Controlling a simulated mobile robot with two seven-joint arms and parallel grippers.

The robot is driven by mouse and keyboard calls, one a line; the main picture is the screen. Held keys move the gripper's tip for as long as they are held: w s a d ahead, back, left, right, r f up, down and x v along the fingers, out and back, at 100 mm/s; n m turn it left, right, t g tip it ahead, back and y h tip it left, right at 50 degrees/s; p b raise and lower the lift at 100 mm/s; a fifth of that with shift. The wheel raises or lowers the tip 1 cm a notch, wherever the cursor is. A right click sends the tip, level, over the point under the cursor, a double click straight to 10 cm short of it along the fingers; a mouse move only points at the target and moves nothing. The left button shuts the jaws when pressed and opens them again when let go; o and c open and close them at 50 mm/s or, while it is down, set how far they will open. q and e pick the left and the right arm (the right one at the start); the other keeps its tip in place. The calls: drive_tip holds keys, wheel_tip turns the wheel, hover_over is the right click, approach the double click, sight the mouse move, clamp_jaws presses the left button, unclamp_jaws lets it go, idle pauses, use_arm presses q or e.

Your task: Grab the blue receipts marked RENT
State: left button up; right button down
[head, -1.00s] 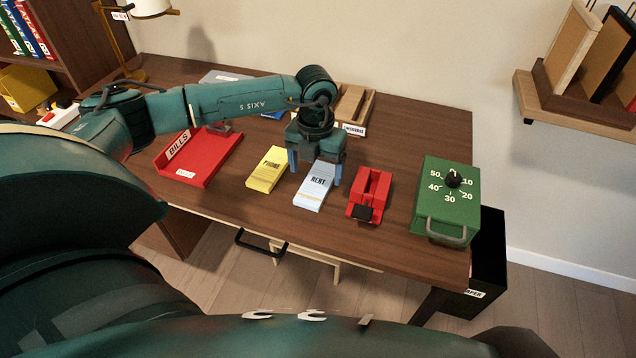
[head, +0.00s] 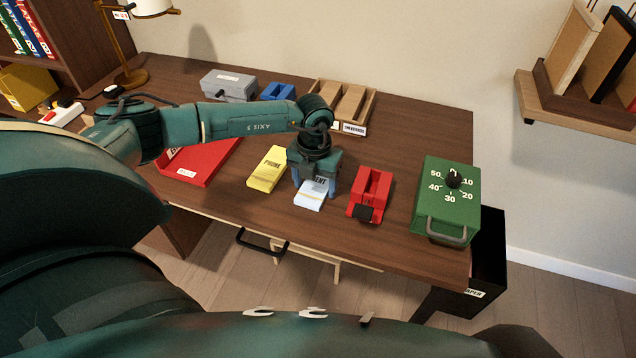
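The blue receipts marked RENT (head: 310,199) lie in a pale blue stack on the desk. The upper part of the stack and some of its label are hidden under my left gripper (head: 315,188). That gripper points down low over the stack, with one finger at each side of it. Whether the fingers press on the stack or stand just clear of it cannot be made out. My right gripper is not in view.
A yellow PHONE stack (head: 267,170) lies close on the left and a red stapler-like device (head: 371,190) on the right. A red BILLS tray (head: 205,165), a green dial box (head: 446,200) and a grey box (head: 228,85) also stand on the wooden desk (head: 415,125).

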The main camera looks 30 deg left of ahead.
use_arm(q)
drive_tip(key=c, duration=0.7)
drive_tip(key=shift+r, duration=0.15)
drive_tip(key=shift+c, duration=0.2)
